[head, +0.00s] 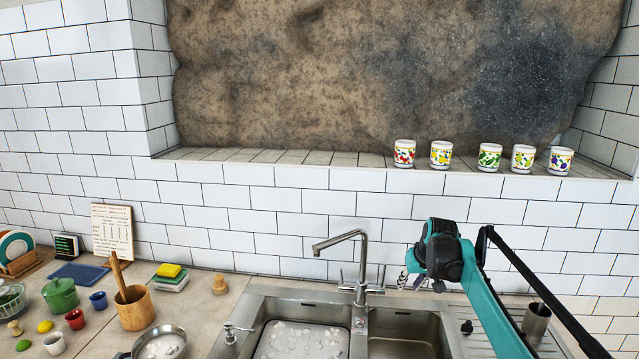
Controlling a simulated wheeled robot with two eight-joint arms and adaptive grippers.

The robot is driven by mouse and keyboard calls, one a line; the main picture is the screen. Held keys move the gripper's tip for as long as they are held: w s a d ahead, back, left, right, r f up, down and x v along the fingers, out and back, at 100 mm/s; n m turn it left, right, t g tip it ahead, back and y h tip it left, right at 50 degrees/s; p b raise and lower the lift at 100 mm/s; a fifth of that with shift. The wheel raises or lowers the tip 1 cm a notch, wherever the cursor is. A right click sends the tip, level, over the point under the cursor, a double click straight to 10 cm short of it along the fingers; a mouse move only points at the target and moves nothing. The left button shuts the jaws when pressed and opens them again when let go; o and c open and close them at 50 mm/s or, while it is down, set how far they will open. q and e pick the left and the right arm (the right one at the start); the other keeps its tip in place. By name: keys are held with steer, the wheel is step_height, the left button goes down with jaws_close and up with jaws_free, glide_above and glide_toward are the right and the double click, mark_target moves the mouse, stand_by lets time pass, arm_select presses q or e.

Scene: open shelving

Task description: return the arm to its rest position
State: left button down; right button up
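My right arm, teal and black, comes in from the lower right in the head view. Its gripper (418,282) is raised over the sink, to the right of the tap. The black wrist hides most of the gripper, and only small parts of the fingers show, so I cannot tell whether they are open or shut. I see no object held in it. My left arm and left gripper are not in view.
Several patterned cups (490,157) stand on the tiled ledge (260,157). A tap (361,270) rises behind the steel sink (405,325). A metal cup (535,322) stands on the drainer beside my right arm. Pots, including a green one (61,296), crowd the left counter.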

steer(key=s+a+t+b, duration=0.1)
steer(key=s+a+b, duration=0.15)
steer(key=s, duration=0.75)
steer(key=s+a+b, duration=0.1)
steer(key=s+a, duration=0.2)
steer(key=s, duration=0.6)
steer(key=s+a+f+b, duration=0.1)
steer(key=s+f, duration=0.5)
steer(key=s, duration=0.4)
steer(key=s+a+f+t+b, duration=0.1)
steer(key=s+f+b, duration=0.1)
steer(key=s+f, duration=0.5)
steer(key=s, duration=0.4)
steer(key=shift+a+h, duration=0.3)
steer(key=shift+r, duration=0.1)
jaws_close()
